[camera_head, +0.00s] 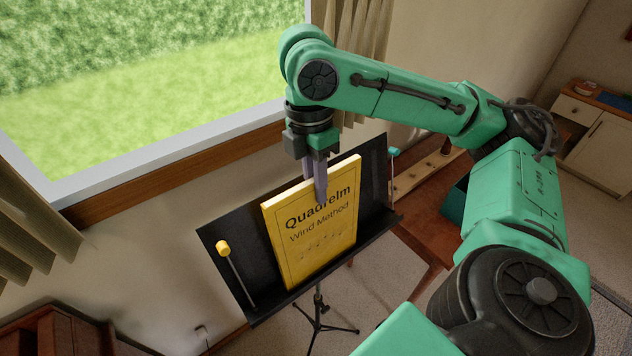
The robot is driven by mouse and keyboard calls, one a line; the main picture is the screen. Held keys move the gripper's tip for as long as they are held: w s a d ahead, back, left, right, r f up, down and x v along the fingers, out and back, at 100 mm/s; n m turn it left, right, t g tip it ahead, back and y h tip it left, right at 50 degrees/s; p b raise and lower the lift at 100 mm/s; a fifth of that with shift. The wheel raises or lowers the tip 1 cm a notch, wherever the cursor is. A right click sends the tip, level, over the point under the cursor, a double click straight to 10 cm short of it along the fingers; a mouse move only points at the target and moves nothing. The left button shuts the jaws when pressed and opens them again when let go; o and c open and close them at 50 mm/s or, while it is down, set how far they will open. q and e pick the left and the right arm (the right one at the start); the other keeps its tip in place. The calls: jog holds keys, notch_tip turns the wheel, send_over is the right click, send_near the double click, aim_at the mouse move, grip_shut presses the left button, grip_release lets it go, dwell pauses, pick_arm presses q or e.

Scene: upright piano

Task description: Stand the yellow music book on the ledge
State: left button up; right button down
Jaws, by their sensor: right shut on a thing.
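The yellow music book (310,243), titled "Quadrelm Wind Method", is upright, leaning back slightly along the black desk of the music stand (370,180). My right gripper (318,190) points down from above and is shut on the book's top edge, with one finger in front of the cover. The book's bottom edge is at the stand's ledge (385,228); I cannot tell whether it rests on it or is just above it. My left gripper is not in view.
A yellow-tipped rod (224,249) stands at the desk's left, and a teal-tipped rod (393,154) at its right. The stand's tripod (318,325) is on the floor below. A window (150,80) is behind. A wooden table (428,225) and a cabinet (598,140) are to the right.

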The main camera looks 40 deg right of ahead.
jog(key=shift+w, duration=0.15)
jog(key=shift+w+p, duration=0.65)
jog(key=shift+w, duration=0.15)
jog(key=c, duration=0.7)
grip_release()
jog(key=shift+f, duration=0.1)
jog(key=r, duration=0.5)
jog(key=w+r+p, duration=0.1)
jog(key=r, duration=0.3)
jog(key=r+p, duration=0.1)
jog(key=r, duration=0.4)
jog(key=shift+w+r, duration=0.25)
jog(key=shift+r, duration=0.05)
